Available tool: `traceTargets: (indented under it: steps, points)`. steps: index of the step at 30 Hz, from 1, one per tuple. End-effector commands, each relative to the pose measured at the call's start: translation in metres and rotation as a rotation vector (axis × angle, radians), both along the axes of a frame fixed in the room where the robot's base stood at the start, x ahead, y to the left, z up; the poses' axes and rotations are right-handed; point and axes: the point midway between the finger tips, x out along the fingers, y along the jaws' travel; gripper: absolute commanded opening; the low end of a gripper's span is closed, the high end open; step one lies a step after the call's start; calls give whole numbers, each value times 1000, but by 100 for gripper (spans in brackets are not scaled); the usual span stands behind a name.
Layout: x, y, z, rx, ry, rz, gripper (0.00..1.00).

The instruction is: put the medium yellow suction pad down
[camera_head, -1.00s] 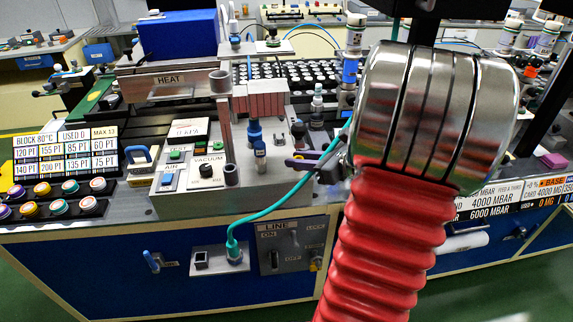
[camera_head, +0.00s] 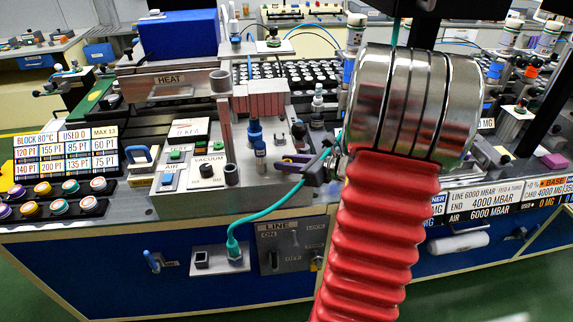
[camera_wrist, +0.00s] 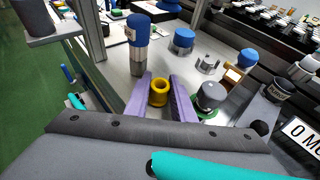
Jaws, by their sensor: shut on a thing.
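The pad sits between the fingers, above the grey metal bench top in the wrist view. I cannot tell whether it touches the surface. In the head view my gripper (camera_head: 290,162) is at the right end of the grey control block, and the pad cannot be made out there.
A blue-capped metal post (camera_wrist: 138,42) stands just beyond the left fingertip. A grey knob (camera_wrist: 210,95) with a green base is close to the right finger. Another blue cap (camera_wrist: 184,40) and a dark cup (camera_wrist: 275,91) stand farther off. A teal hose (camera_head: 265,212) hangs down the bench front.

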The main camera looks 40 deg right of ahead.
Motion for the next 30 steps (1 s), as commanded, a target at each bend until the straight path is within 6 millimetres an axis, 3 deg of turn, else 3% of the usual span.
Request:
traceTargets:
  steps: [13, 14, 15, 21, 30]
  points:
    - [0, 0, -6, 0, 0, 0, 0]
    - [0, 0, -5, 0, 0, 0, 24]
    - [0, 0, -5, 0, 0, 0, 27]
    - [0, 0, -5, 0, 0, 0, 41]
    - [0, 0, -4, -1, 0, 0, 41]
